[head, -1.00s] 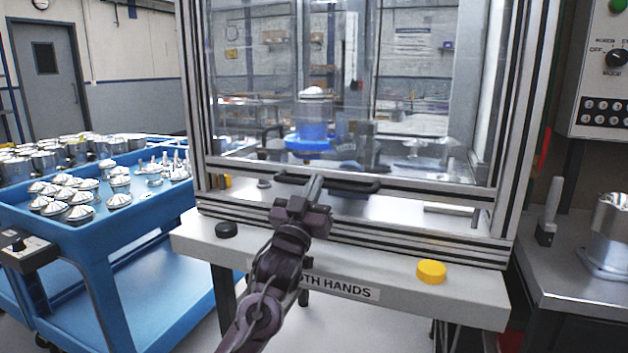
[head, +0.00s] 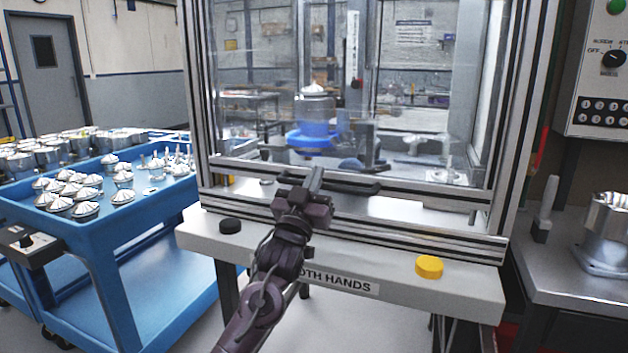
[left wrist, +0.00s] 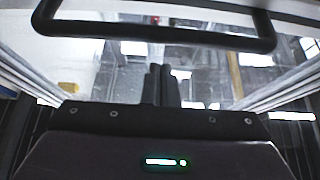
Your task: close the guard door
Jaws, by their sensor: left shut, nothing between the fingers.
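The guard door (head: 425,186) is a clear panel with a metal bottom rail on the front of the machine enclosure. Its rail stands a little above the sill, with a gap beneath. A black bar handle (head: 352,187) runs along the rail, partly hidden by my left gripper. My left gripper (head: 316,176) is shut and empty, in front of the handle. In the left wrist view the handle (left wrist: 150,32) crosses the top, beyond the closed fingers (left wrist: 160,84); I cannot tell whether they touch it. My right gripper is not in view.
A bench with a black button (head: 230,226) and a yellow button (head: 429,267) lies below the door. A blue cart (head: 130,245) with metal parts stands at left. A control box (head: 600,80) and a side table (head: 570,275) are at right. A blue fixture (head: 312,136) shows behind the panel.

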